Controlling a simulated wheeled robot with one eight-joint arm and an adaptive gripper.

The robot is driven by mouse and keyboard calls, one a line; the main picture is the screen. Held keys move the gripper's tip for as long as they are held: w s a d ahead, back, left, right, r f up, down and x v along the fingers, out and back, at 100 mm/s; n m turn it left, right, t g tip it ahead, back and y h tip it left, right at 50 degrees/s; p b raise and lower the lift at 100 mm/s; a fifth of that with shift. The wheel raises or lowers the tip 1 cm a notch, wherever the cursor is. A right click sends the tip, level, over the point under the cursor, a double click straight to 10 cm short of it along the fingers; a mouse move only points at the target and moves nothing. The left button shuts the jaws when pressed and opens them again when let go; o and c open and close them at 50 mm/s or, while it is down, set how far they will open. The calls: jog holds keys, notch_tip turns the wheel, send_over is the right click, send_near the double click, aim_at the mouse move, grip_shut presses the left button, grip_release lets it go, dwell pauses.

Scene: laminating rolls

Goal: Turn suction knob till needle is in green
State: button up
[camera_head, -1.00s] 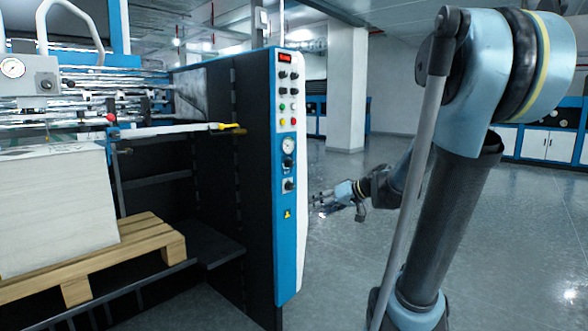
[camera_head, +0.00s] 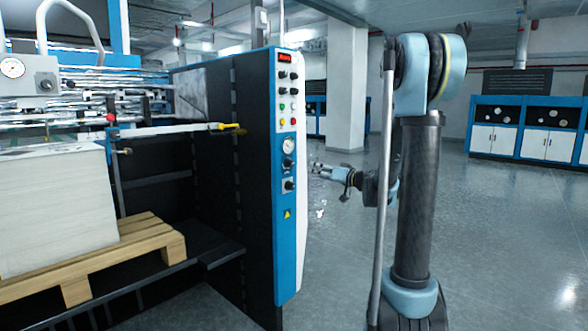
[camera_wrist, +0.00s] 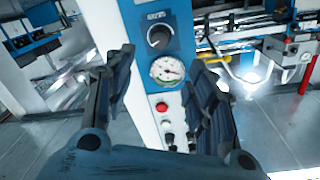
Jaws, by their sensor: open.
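A black knob (camera_head: 288,162) sits just below a round white dial gauge (camera_head: 288,146) on the blue-and-white control panel (camera_head: 287,230). In the wrist view the panel appears upside down, with the knob (camera_wrist: 158,37) above the gauge (camera_wrist: 167,71). The gauge has a dark needle; I cannot tell which coloured zone it points to. My gripper (camera_head: 316,168) is open and empty, to the right of the panel at about the knob's height, apart from it. In the wrist view its two dark fingers (camera_wrist: 165,85) stand either side of the panel. The knob's label is unreadable.
Another dark knob (camera_head: 289,184) is below the first. Several buttons and small knobs are higher on the panel. A second gauge (camera_head: 12,68) and a grey box with a knob (camera_head: 45,86) are at far left. A paper stack (camera_head: 55,210) sits on a pallet (camera_head: 150,240). Open floor lies right.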

aim_at(292, 164)
jog(key=x, duration=1.5)
jog(key=shift+w+a, duration=0.1)
jog(key=shift+a, duration=0.05)
jog(key=c, duration=1.1)
